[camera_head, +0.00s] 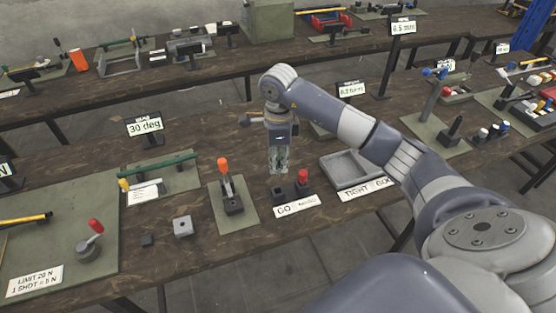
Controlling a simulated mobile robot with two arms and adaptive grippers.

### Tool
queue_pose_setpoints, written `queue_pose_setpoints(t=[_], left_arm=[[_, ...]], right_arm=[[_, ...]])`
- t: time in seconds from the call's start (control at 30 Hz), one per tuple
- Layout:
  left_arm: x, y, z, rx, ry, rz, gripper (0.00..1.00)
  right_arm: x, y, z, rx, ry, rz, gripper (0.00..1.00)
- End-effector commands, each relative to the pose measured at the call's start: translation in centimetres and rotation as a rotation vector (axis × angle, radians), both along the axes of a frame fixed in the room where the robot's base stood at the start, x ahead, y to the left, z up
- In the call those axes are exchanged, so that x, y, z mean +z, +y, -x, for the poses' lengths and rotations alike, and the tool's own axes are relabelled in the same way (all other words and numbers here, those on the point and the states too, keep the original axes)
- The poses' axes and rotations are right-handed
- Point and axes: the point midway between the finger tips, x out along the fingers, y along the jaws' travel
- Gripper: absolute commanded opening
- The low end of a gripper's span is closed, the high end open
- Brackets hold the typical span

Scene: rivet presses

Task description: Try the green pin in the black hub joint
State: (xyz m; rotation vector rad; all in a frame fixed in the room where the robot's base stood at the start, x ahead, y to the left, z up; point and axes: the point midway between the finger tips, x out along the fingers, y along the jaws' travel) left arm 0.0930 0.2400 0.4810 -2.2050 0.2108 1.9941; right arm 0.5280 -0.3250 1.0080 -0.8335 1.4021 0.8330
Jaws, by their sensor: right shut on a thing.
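My right gripper (279,168) points straight down above the middle of the near bench. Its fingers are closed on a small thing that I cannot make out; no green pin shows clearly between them. Just below and beside the fingertips are a low black block (280,196) and a black block with a red top (302,182), behind a GO label (297,206). I cannot tell whether either is the black hub joint. My left gripper is not in view.
Left of the gripper, an orange-handled lever (224,172) stands upright on a green mat. A grey tray (345,165) lies to the right, with a TIGHT BOX label (366,190). A grey cube (182,227) and a small dark cube (147,240) sit near the front edge.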

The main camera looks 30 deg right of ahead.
Motion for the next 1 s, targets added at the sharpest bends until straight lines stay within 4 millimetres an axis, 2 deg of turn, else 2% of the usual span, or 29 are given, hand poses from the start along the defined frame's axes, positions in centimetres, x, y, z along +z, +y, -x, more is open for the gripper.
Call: queue_pose_setpoints(t=[0.5,1.0], left_arm=[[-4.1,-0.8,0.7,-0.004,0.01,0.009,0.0],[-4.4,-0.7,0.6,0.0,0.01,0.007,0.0]], right_arm=[[-5.0,0.0,0.1,0.0,0.002,0.0,0.0],[-5.5,0.0,0.0,0.0,0.001,0.0,0.0]])
